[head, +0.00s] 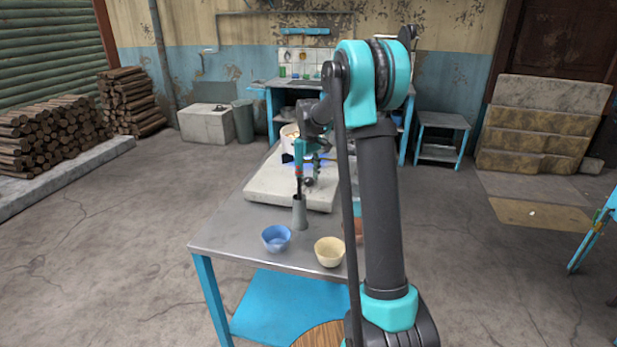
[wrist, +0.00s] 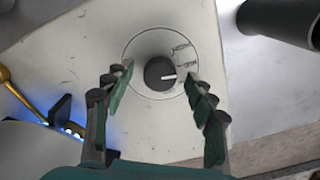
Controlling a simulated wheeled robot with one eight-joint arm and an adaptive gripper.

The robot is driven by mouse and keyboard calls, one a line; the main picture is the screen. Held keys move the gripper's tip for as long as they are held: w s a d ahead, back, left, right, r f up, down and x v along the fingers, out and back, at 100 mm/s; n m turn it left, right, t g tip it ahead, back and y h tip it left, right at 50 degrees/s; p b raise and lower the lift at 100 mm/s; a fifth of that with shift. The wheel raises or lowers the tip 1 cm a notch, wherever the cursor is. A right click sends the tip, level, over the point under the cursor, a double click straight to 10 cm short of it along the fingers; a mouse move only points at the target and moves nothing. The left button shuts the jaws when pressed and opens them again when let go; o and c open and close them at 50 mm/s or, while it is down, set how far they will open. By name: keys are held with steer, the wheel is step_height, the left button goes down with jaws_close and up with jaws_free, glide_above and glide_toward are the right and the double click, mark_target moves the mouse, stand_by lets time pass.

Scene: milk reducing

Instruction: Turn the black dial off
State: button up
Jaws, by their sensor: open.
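The black dial (wrist: 160,73) sits inside a marked ring on the white stove (wrist: 85,50) in the wrist view. Its white pointer line points right, towards one of the printed labels, which are too small to read. My gripper (wrist: 160,80) is open, with one finger on each side of the dial, and it holds nothing. Whether the fingertips touch the dial cannot be told. In the head view my gripper (head: 308,180) is over the front part of the stove (head: 262,186). A blue flame (wrist: 70,128) glows at the burner beside the left finger.
A white pot (head: 288,138) stands on the stove's far part. A grey bottle-like vessel (head: 300,213), a blue bowl (head: 276,238) and a cream bowl (head: 329,252) stand on the metal table (head: 225,238) in front. A brownish cup (head: 358,230) is partly hidden behind my arm.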

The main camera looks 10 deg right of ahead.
steer(key=shift+c, duration=0.6)
steer(key=c, duration=1)
steer(key=shift+c, duration=0.2)
steer(key=shift+m, duration=0.4)
steer(key=m, duration=0.7)
steer(key=shift+m, duration=0.3)
steer(key=m, duration=0.3)
steer(key=shift+m, duration=2.2)
